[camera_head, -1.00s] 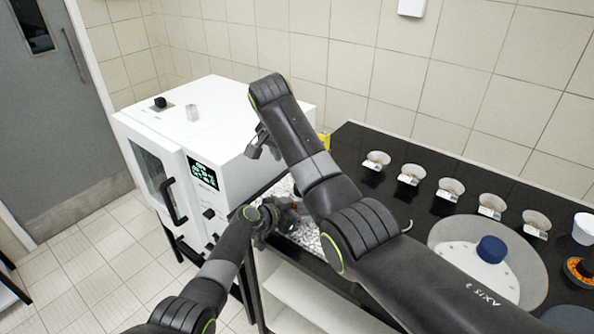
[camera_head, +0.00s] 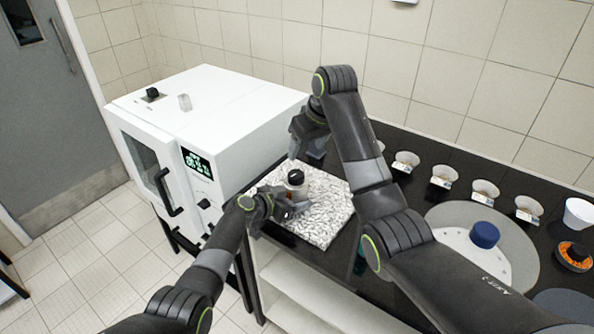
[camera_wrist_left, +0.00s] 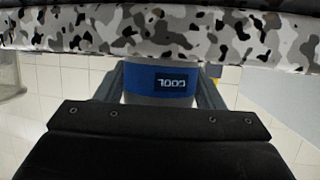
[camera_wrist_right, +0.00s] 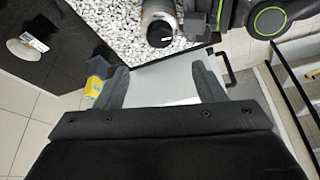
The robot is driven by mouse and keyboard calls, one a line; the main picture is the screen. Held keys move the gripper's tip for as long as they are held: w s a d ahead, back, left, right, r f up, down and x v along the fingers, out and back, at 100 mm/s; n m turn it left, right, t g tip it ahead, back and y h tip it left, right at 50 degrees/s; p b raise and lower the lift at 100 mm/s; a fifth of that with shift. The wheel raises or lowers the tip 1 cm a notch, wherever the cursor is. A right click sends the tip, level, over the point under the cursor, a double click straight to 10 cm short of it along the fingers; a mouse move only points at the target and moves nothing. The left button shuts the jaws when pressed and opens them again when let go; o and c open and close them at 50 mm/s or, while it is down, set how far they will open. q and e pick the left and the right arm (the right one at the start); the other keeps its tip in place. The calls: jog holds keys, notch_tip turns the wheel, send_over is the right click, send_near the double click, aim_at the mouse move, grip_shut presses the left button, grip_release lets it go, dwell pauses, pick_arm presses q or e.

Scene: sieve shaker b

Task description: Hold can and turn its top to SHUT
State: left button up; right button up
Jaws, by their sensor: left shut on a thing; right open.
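The can (camera_head: 295,185) has a black top (camera_head: 296,177) and stands on a speckled stone slab (camera_head: 325,222). In the left wrist view, its blue band (camera_wrist_left: 168,82) carries an upside-down label that seems to read COOL. My left gripper (camera_head: 287,205) is shut around the can's side. My right gripper (camera_head: 303,142) is open and empty, above and behind the can. In the right wrist view, the black top (camera_wrist_right: 160,34) with a pale mark lies beyond the open fingers (camera_wrist_right: 160,85), apart from them. I cannot read the top's setting.
A white oven (camera_head: 215,120) stands left of the slab. Several small bowls (camera_head: 443,176) line the dark bench to the right. A blue-knobbed white disc (camera_head: 460,245) and an orange-filled dish (camera_head: 574,257) are further right. A yellow item (camera_wrist_right: 94,86) shows in the right wrist view.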

aim_at(296, 173)
jog(key=x, duration=1.1)
jog(key=shift+a+f, duration=0.1)
jog(key=shift+f, duration=0.2)
jog(key=c, duration=1)
jog(key=shift+m+h, duration=0.6)
jog(key=shift+m, duration=1)
jog(key=o, duration=1)
jog(key=shift+r+t, duration=0.1)
jog(key=shift+t, duration=0.2)
